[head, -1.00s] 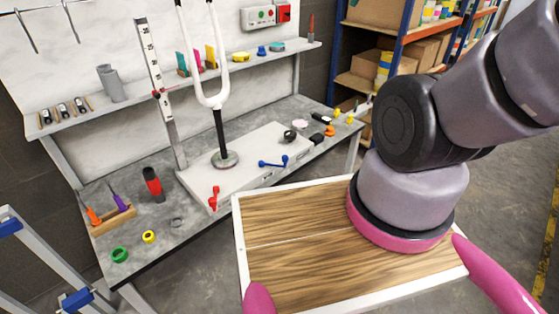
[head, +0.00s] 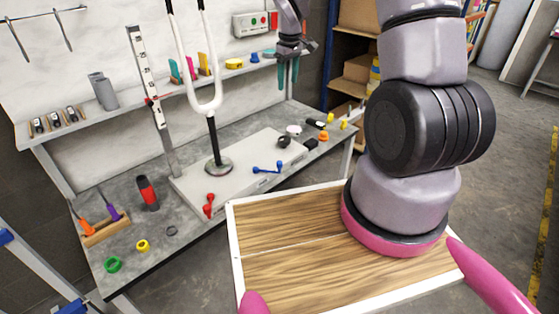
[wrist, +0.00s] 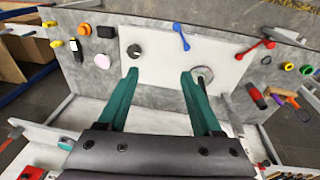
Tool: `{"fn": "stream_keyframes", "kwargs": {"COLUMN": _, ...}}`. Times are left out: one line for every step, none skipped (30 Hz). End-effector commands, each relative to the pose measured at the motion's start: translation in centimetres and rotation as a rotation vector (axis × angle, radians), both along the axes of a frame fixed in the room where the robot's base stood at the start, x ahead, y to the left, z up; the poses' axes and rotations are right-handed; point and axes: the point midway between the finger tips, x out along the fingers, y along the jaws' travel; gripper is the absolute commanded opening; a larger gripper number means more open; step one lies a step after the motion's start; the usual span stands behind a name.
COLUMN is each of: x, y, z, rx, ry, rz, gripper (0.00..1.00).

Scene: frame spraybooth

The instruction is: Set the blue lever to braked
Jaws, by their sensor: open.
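Any label for the braked position is too small to read.
A red lever (head: 208,205) sits left of the blue one on the plate. A white fork (head: 207,105) stands upright on the plate, next to a tall ruler (head: 146,80). A black knob (head: 283,141) and several small parts lie to the right. A shelf (head: 130,100) runs behind.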

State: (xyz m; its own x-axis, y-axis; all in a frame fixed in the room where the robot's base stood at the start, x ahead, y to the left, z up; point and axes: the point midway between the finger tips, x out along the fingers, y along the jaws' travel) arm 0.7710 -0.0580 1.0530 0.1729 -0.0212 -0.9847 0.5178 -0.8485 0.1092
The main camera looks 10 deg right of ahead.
Motion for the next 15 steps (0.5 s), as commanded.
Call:
{"fn": "stream_keyframes", "kwargs": {"x": 0.6, "y": 0.3, "z": -3.2, "rx": -0.007, "ry": 0.032, "rz": 0.045, "gripper": 0.67}}
{"fn": "stream_keyframes", "kwargs": {"x": 1.0, "y": 0.4, "z": -4.8, "rx": -0.011, "ry": 0.044, "rz": 0.074, "gripper": 0.67}}
{"fn": "stream_keyframes", "kwargs": {"x": 1.4, "y": 0.7, "z": -7.1, "rx": -0.014, "ry": 0.061, "rz": 0.114, "gripper": 0.67}}
{"fn": "stream_keyframes", "kwargs": {"x": 1.6, "y": 0.8, "z": -8.8, "rx": -0.018, "ry": 0.075, "rz": 0.143, "gripper": 0.67}}
{"fn": "stream_keyframes", "kwargs": {"x": 1.8, "y": 1.0, "z": -10.4, "rx": -0.02, "ry": 0.086, "rz": 0.172, "gripper": 0.67}}
{"fn": "stream_keyframes", "kwargs": {"x": 1.9, "y": 1.2, "z": -12.6, "rx": -0.021, "ry": 0.102, "rz": 0.207, "gripper": 0.67}}
{"fn": "stream_keyframes", "kwargs": {"x": 2.0, "y": 1.4, "z": -14.2, "rx": -0.022, "ry": 0.112, "rz": 0.234, "gripper": 0.67}}
{"fn": "stream_keyframes", "kwargs": {"x": 1.9, "y": 1.5, "z": -15.7, "rx": -0.021, "ry": 0.123, "rz": 0.259, "gripper": 0.67}}
{"fn": "stream_keyframes", "kwargs": {"x": 1.9, "y": 1.7, "z": -17.5, "rx": -0.021, "ry": 0.134, "rz": 0.289, "gripper": 0.67}}
{"fn": "stream_keyframes", "kwargs": {"x": 1.8, "y": 1.9, "z": -18.8, "rx": -0.02, "ry": 0.143, "rz": 0.309, "gripper": 0.67}}
{"fn": "stream_keyframes", "kwargs": {"x": 1.7, "y": 2.0, "z": -19.9, "rx": -0.02, "ry": 0.149, "rz": 0.328, "gripper": 0.67}}
{"fn": "stream_keyframes", "kwargs": {"x": 1.6, "y": 2.1, "z": -21.2, "rx": -0.018, "ry": 0.158, "rz": 0.351, "gripper": 0.67}}
{"fn": "stream_keyframes", "kwargs": {"x": 1.5, "y": 2.3, "z": -22.0, "rx": -0.016, "ry": 0.163, "rz": 0.363, "gripper": 0.67}}
{"fn": "stream_keyframes", "kwargs": {"x": 1.4, "y": 2.3, "z": -22.7, "rx": -0.016, "ry": 0.167, "rz": 0.374, "gripper": 0.67}}
{"fn": "stream_keyframes", "kwargs": {"x": 1.3, "y": 2.4, "z": -23.4, "rx": -0.015, "ry": 0.171, "rz": 0.386, "gripper": 0.67}}
